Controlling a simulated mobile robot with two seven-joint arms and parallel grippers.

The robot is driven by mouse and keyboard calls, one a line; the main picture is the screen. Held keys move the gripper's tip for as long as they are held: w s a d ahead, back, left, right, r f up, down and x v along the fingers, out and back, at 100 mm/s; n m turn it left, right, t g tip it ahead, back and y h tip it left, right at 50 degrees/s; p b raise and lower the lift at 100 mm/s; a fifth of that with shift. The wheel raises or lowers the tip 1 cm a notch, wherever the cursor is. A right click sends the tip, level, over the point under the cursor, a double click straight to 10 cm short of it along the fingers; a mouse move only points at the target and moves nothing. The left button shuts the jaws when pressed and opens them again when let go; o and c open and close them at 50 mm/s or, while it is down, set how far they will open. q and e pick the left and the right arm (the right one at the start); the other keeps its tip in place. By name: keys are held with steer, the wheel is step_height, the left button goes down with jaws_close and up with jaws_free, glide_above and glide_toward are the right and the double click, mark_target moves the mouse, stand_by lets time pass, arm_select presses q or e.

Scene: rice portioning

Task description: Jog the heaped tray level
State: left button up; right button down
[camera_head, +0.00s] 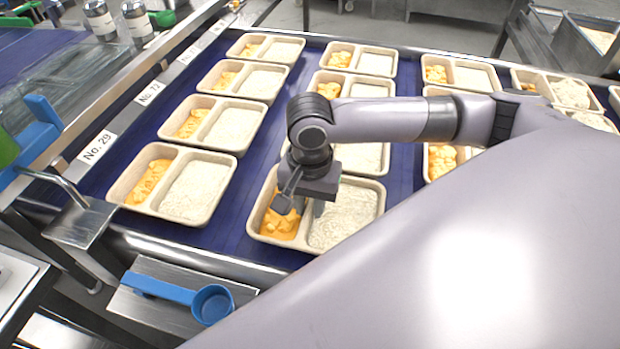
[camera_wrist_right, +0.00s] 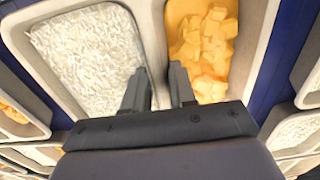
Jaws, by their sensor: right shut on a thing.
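The front middle tray (camera_head: 259,205) is a cream two-compartment tray on the blue belt. Orange chunks (camera_head: 280,225) lie in its left compartment and white rice (camera_head: 345,215) spreads over its right one. My right gripper (camera_head: 301,205) reaches down over the middle of this tray. In the right wrist view, its fingers (camera_wrist_right: 159,70) straddle the tray's divider, with rice (camera_wrist_right: 88,60) on the left and orange chunks (camera_wrist_right: 205,50) on the right. It is shut on the divider, though the contact is partly hidden. The tray appears to rest flat on the belt. My left gripper is out of view.
More filled trays stand in rows on the belt (camera_head: 232,215), including one close by on the left (camera_head: 116,190). A tray at the far right (camera_head: 519,82) holds mounded rice. A blue scoop (camera_head: 165,290) lies on a metal ledge in front of the belt's steel rail.

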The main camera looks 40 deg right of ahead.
steer(key=shift+f, duration=0.2)
steer(key=c, duration=0.8)
jaws_free()
steer(key=shift+c, duration=0.2)
step_height(320, 180, up, 7)
steer(key=shift+r, duration=0.1)
steer(key=shift+s, duration=0.1)
